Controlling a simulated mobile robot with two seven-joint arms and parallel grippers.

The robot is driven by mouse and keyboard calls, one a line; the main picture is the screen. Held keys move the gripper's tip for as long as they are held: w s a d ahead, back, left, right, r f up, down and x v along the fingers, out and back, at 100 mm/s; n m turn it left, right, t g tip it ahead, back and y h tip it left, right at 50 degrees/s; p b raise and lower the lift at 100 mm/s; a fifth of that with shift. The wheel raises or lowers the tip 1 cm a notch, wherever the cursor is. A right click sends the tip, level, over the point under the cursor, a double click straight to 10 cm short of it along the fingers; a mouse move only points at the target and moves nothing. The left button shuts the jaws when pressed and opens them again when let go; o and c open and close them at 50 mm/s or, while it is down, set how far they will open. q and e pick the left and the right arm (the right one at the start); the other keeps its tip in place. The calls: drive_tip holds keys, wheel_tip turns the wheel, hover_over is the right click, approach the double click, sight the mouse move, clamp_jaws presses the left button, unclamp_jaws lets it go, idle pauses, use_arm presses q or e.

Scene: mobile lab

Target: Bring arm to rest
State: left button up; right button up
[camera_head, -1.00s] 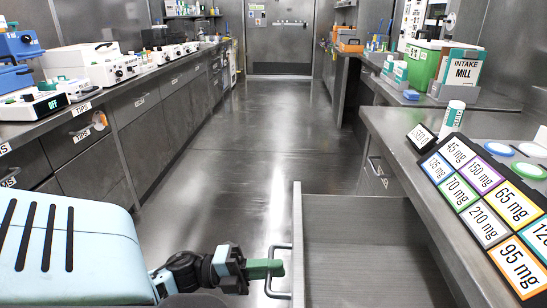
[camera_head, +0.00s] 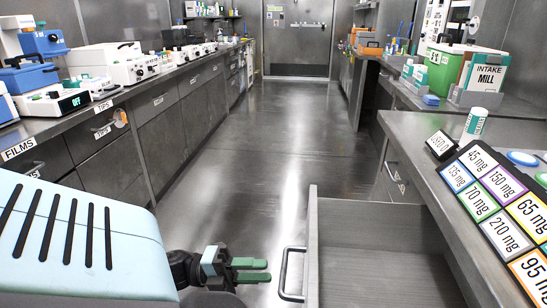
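My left gripper (camera_head: 252,270) is at the bottom centre, its green fingers pointing right with a gap between them. It is open and empty, just left of the drawer handle (camera_head: 286,275) and apart from it. My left arm's light blue link (camera_head: 90,240) fills the lower left. The open drawer (camera_head: 375,210) sticks out from the right bench, and the part of its inside that shows is empty. My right gripper is not in view.
The right bench carries a board of mg labels (camera_head: 497,210), a white and green bottle (camera_head: 475,123) and an INTAKE MILL box (camera_head: 484,78). The left bench (camera_head: 75,122) holds several instruments. The aisle floor (camera_head: 260,150) is clear up to the door (camera_head: 298,40).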

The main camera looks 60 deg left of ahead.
use_arm(q)
drive_tip(key=shift+v, duration=0.95)
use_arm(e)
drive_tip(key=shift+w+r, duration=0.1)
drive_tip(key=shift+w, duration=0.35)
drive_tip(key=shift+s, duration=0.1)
